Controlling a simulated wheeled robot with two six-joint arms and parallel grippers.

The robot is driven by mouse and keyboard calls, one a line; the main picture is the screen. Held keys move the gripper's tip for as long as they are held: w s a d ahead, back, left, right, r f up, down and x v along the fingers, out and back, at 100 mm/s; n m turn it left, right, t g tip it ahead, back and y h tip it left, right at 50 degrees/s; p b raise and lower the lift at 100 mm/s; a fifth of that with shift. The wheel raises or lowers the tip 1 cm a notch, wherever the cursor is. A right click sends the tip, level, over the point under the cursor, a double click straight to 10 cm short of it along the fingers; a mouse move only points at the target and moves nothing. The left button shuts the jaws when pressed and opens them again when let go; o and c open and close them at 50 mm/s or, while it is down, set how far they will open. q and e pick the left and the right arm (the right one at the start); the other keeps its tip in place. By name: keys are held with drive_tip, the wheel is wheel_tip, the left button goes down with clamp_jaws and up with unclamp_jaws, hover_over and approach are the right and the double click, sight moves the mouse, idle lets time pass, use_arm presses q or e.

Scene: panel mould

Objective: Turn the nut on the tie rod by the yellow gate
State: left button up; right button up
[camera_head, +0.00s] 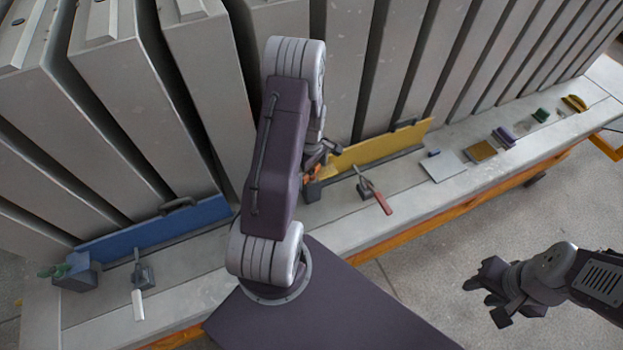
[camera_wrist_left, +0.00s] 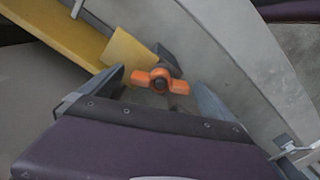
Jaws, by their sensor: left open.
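The yellow gate (camera_head: 380,149) stands along the foot of the grey panels, right of my left arm. It also shows at the upper left of the left wrist view (camera_wrist_left: 62,37). The orange wing nut (camera_wrist_left: 160,80) sits on the tie rod in front of a grey block, between the two fingers of my left gripper (camera_wrist_left: 158,97). The fingers are apart and I see no contact with the nut. In the head view my left gripper (camera_head: 322,160) is at the gate's left end, partly hidden by my arm. My right gripper (camera_head: 492,290) hangs over the floor, away from the mould.
A blue gate (camera_head: 155,229) with a green nut (camera_head: 55,271) is at the left. A red-handled clamp (camera_head: 373,190) and a white-handled clamp (camera_head: 140,280) stand on the ledge. A flat plate (camera_head: 443,166) and several small items lie further right.

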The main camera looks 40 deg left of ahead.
use_arm(q)
drive_tip(key=shift+r, duration=0.1)
drive_tip(key=shift+c, duration=0.3)
drive_tip(key=c, duration=1.4)
drive_tip(key=shift+n, duration=0.4)
drive_tip(key=shift+c, duration=0.5)
drive_tip(key=n, duration=0.2)
drive_tip(key=shift+n, duration=0.4)
drive_tip(key=n, duration=0.3)
drive_tip(key=shift+p, duration=0.35)
drive_tip(key=shift+n, duration=0.3)
drive_tip(key=n, duration=0.3)
